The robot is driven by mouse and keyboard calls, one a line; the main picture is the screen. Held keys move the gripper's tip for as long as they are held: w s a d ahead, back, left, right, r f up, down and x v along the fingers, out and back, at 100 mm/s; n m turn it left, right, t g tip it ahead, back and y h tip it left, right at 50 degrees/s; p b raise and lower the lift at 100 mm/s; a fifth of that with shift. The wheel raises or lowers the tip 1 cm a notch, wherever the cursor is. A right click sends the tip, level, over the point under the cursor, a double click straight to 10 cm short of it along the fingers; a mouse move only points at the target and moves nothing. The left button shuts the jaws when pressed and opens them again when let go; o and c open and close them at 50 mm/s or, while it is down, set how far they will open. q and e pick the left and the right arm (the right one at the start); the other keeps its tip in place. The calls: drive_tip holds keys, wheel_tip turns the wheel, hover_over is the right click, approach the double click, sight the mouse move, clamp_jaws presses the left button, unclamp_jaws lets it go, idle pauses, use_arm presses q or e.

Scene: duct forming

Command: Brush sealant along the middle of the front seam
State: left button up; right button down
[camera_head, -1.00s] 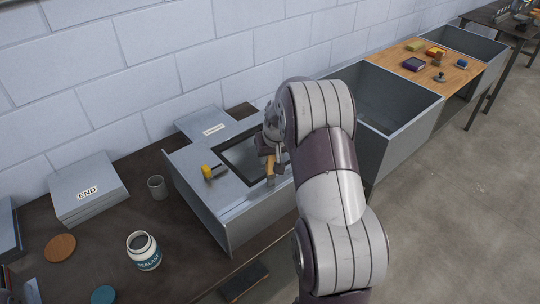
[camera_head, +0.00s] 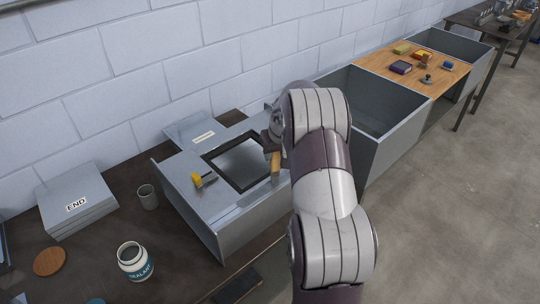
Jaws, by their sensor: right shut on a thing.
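My right gripper (camera_head: 272,147) is shut on a brush (camera_head: 275,164) with a tan upper part. The brush hangs at the right part of the duct's (camera_head: 209,221) top, close to its front edge; I cannot tell whether its tip touches the seam. The grey metal duct lies on the dark bench, with a dark-framed square opening in its top. The front seam runs along the near top edge, and my right arm hides its right end. The open white sealant jar (camera_head: 134,266) stands at the lower left. My left gripper is not in view.
A yellow-and-dark tool (camera_head: 201,181) lies on the duct's top left. A grey cup (camera_head: 147,197), a stack of panels marked END (camera_head: 77,194) and a brown disc (camera_head: 50,262) are on the bench (camera_head: 105,234). An open duct section (camera_head: 401,142) stands to the right.

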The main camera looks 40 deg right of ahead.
drive_tip(key=shift+d, duration=0.35)
drive_tip(key=d, duration=0.3)
drive_tip(key=shift+w, duration=0.1)
drive_tip(key=shift+r, duration=0.1)
drive_tip(key=shift+w+d+f, duration=0.1)
drive_tip(key=shift+d+f, duration=0.1)
drive_tip(key=shift+d, duration=1.2)
